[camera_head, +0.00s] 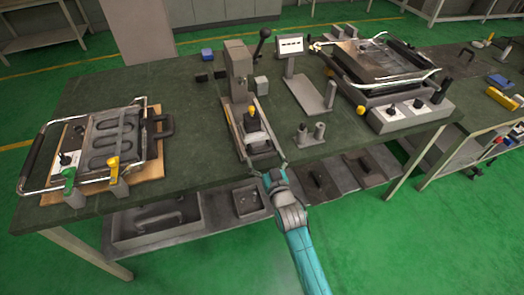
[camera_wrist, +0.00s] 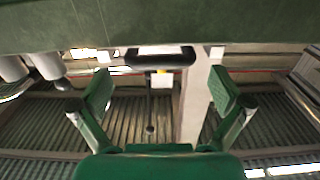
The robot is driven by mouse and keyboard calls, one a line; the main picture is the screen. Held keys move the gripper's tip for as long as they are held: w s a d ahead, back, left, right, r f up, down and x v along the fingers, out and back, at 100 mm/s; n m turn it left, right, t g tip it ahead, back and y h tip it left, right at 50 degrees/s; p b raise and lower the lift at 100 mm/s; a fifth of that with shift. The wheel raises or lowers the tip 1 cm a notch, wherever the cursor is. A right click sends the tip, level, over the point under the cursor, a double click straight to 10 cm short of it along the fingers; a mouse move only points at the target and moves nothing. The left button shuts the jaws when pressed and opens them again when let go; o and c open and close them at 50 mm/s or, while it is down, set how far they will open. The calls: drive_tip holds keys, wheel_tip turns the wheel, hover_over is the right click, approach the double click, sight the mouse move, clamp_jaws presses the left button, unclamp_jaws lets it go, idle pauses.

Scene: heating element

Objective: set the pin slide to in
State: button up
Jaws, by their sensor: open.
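The fixture at the middle of the bench has a grey rail base (camera_head: 237,128) with a small yellow-and-black part (camera_head: 253,122) on it, which looks like the pin slide. Whether it is in or out is too small to tell. My gripper (camera_head: 267,172) is at the front end of this fixture, near the bench edge, apart from the yellow part. In the wrist view, which appears upside down, my gripper (camera_wrist: 162,90) has its green fingers spread with nothing between them. A dark rounded bar (camera_wrist: 150,57) with a yellow bit lies beyond the fingers.
A grey press column (camera_head: 237,70) with a black ball lever (camera_head: 263,38) stands behind. Two short posts (camera_head: 311,133) stand to the right. A framed heater plate (camera_head: 115,140) lies left, another unit (camera_head: 380,70) right. The green bench top (camera_head: 195,120) is clear left of the fixture.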

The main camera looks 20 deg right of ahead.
sight(263, 153)
drive_tip(key=shift+w, duration=1.7)
drive_tip(key=shift+c, duration=0.3)
drive_tip(key=c, duration=1.4)
drive_tip(key=shift+w, duration=2.25)
drive_tip(key=o, duration=1.5)
drive_tip(key=shift+c, duration=0.2)
drive_tip(key=shift+s, duration=0.15)
drive_tip(key=s, duration=1.1)
drive_tip(key=shift+s, duration=0.4)
